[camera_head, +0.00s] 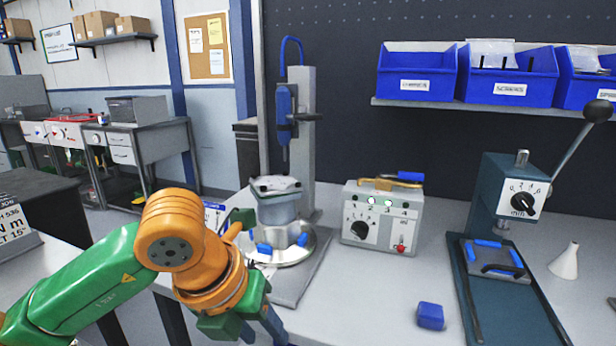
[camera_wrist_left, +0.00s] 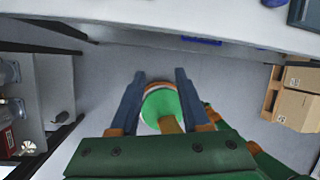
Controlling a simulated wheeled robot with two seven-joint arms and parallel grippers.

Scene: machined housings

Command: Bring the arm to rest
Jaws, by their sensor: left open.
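My left arm (camera_head: 90,285), green with orange joints, reaches in from the left of the head view. My left gripper (camera_head: 262,332) points down at the front edge of the workbench, low in the picture, and is partly cut off. In the left wrist view the two blue-grey fingers of the left gripper (camera_wrist_left: 160,76) stand apart with nothing held between them. A round green and orange shape shows beyond the fingers, over the grey floor; it looks like part of my own body. My right gripper is in neither view.
Right behind the left arm stands a drill stand (camera_head: 302,130) with a grey housing (camera_head: 277,208) on its round base. A control box (camera_head: 381,220), a small blue block (camera_head: 430,316) and a lever press (camera_head: 508,195) stand on the workbench (camera_head: 375,300). Cardboard boxes (camera_wrist_left: 302,98) show at right in the wrist view.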

